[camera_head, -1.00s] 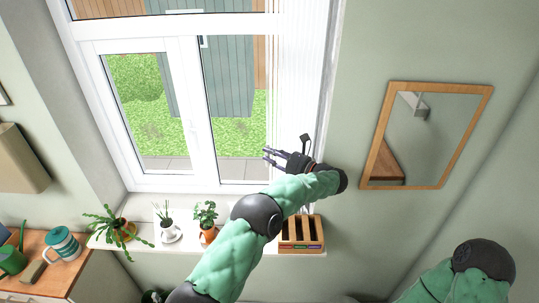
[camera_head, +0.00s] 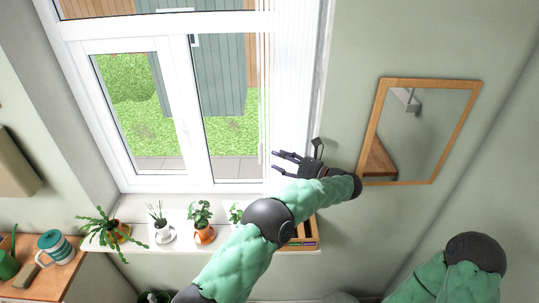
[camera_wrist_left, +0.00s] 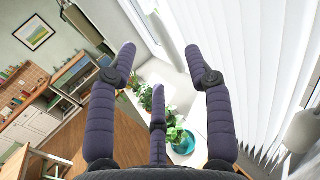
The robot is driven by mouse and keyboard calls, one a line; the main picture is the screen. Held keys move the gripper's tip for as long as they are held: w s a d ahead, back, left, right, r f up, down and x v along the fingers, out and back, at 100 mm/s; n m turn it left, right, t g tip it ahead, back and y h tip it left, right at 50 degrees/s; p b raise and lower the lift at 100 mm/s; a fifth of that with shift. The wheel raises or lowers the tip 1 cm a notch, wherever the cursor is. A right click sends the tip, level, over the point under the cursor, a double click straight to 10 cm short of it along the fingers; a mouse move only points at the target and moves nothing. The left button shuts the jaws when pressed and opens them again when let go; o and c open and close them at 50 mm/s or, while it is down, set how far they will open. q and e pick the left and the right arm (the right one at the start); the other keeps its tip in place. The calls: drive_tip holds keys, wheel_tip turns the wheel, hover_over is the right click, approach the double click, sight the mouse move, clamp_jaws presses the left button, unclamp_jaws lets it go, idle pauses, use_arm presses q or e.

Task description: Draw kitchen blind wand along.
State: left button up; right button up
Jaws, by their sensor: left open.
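The white vertical blind (camera_head: 293,85) hangs gathered at the right side of the window; its slats (camera_wrist_left: 262,75) fill the right of the left wrist view. A thin pale upright line (camera_head: 263,110) at the blind's left edge looks like the wand. My left gripper (camera_head: 277,163) is open and empty, its dark fingers pointing left near the blind's lower part. Its fingertips appear just right of the wand's lower end; the depth between them is unclear. In the left wrist view, the spread fingers (camera_wrist_left: 160,58) have nothing between them. My right gripper is out of view.
Potted plants, including one in an orange pot (camera_head: 204,236), stand on the white sill (camera_head: 140,241) below. A wooden box (camera_head: 305,240) on the sill is partly hidden by my left arm. A wood-framed mirror (camera_head: 378,105) hangs at right. A counter (camera_head: 50,282) with mugs is at lower left.

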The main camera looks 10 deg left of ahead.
use_arm(q)
drive_tip(key=v, duration=0.5)
drive_tip(key=shift+s+d, duration=0.1)
drive_tip(key=shift+d, duration=0.1)
idle(0.3)
